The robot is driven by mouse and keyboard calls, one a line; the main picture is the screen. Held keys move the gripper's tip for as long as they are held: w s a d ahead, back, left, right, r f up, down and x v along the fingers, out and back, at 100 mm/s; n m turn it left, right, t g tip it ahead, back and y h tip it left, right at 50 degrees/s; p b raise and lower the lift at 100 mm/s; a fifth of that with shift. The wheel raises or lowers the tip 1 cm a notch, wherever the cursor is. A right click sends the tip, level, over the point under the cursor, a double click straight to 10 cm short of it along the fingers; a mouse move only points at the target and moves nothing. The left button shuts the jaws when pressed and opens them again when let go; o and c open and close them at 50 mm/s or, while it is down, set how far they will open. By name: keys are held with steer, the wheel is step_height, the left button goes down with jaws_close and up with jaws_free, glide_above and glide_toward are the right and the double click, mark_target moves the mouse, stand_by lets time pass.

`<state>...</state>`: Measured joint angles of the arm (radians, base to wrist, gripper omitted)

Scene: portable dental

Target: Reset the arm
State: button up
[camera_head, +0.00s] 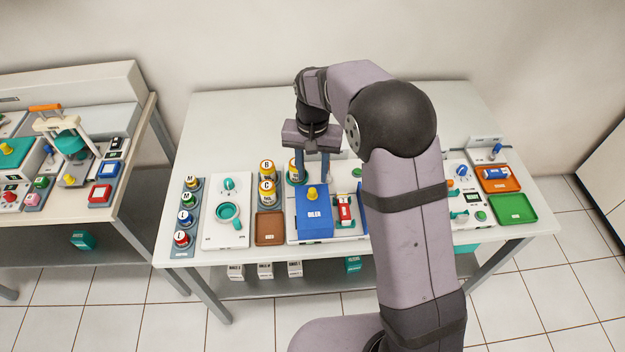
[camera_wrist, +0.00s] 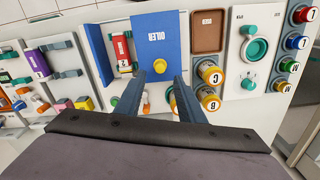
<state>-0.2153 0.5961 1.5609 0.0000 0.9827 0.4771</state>
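My gripper (camera_head: 314,178) is over the back of the white table (camera_head: 225,110), pointing down, just behind the blue box marked OILER (camera_head: 313,222). In the wrist view its two blue-grey fingers (camera_wrist: 160,84) are spread apart with nothing held between them. The oiler's yellow knob shows beyond the fingertips there. A yellow-topped jar (camera_wrist: 174,100) is partly hidden behind one finger; I cannot tell whether they touch. My arm covers part of the table right of the middle.
Jars marked B (camera_head: 267,170) and C (camera_head: 267,193) stand left of the gripper. A red cartridge (camera_head: 345,210) is right of the oiler. A brown tray (camera_head: 269,228), orange tray (camera_head: 498,180) and green tray (camera_head: 514,209) lie on the table. The table's back left is bare.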

steer(key=shift+r, duration=0.3)
stand_by(0.4)
steer(key=s+f+n, duration=0.1)
steer(key=s+f, duration=0.1)
steer(key=s+d+f+n, duration=0.1)
steer(key=s+f, duration=0.1)
steer(key=s+f+n+g, duration=0.1)
steer(key=s+f+n, duration=0.1)
steer(key=shift+s+d, duration=0.25)
steer(key=shift+s, duration=0.1)
steer(key=s+d+r, duration=0.1)
steer(key=s+d, duration=0.2)
steer(key=s, duration=0.7)
steer(key=s+d+r, duration=0.1)
steer(key=s+d, duration=0.3)
steer(key=s, duration=0.5)
steer(key=shift+m+t, duration=0.5)
steer(key=r, duration=0.1)
steer(key=w+d+r, duration=0.1)
steer(key=w+r, duration=0.1)
steer(key=shift+d+r, duration=0.3)
steer(key=shift+r, duration=0.1)
